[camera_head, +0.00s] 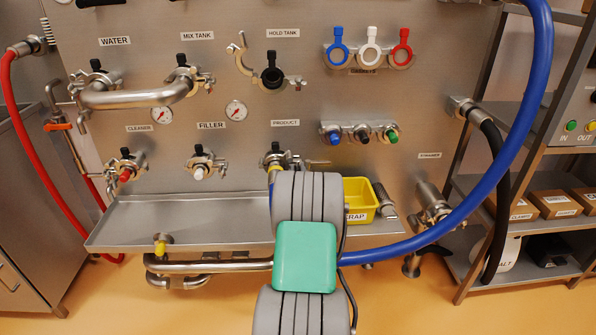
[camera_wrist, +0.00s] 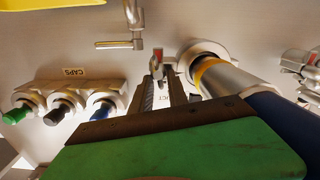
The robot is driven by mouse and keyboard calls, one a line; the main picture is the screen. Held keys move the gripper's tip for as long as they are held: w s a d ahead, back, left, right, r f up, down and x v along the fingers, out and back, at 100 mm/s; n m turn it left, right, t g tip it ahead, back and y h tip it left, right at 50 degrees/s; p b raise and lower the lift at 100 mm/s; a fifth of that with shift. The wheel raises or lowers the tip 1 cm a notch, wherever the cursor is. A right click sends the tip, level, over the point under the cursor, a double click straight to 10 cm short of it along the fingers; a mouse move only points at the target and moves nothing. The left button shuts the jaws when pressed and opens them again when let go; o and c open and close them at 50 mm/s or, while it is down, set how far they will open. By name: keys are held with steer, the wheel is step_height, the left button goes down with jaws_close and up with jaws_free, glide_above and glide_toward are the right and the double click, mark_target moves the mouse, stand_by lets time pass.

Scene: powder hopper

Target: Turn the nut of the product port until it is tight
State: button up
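The product port (camera_head: 275,159) is on the steel panel below the PRODUCT label, with a hose end with a yellow band at it. In the wrist view the metal hose end (camera_wrist: 228,80) and its yellow band are at the port, right of my gripper. The blue hose runs on from it. A small metal nut (camera_wrist: 157,67) shows at the fingertips of my gripper (camera_wrist: 162,82). The fingers are a narrow gap apart, with part of a label between them. I cannot tell whether they touch the nut. In the head view my arm hides the gripper and the port's lower side.
The caps rack (camera_head: 359,133) is right of the port and shows left in the wrist view (camera_wrist: 70,98). A yellow scrap bin (camera_head: 360,193) stands on the steel tray (camera_head: 180,212) below. The filler port (camera_head: 201,165) is to the left. The blue hose (camera_head: 480,210) arcs across the right side.

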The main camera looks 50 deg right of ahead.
jaws_close()
steer(key=shift+f+m+b, duration=0.25)
steer(key=shift+m+b, duration=0.45)
steer(key=shift+b, duration=0.1)
steer(key=shift+s+d+r+m, duration=0.1)
steer(key=shift+r+m, duration=0.1)
steer(key=shift+m, duration=0.5)
steer(key=o, duration=0.6)
jaws_free()
steer(key=shift+c, duration=0.2)
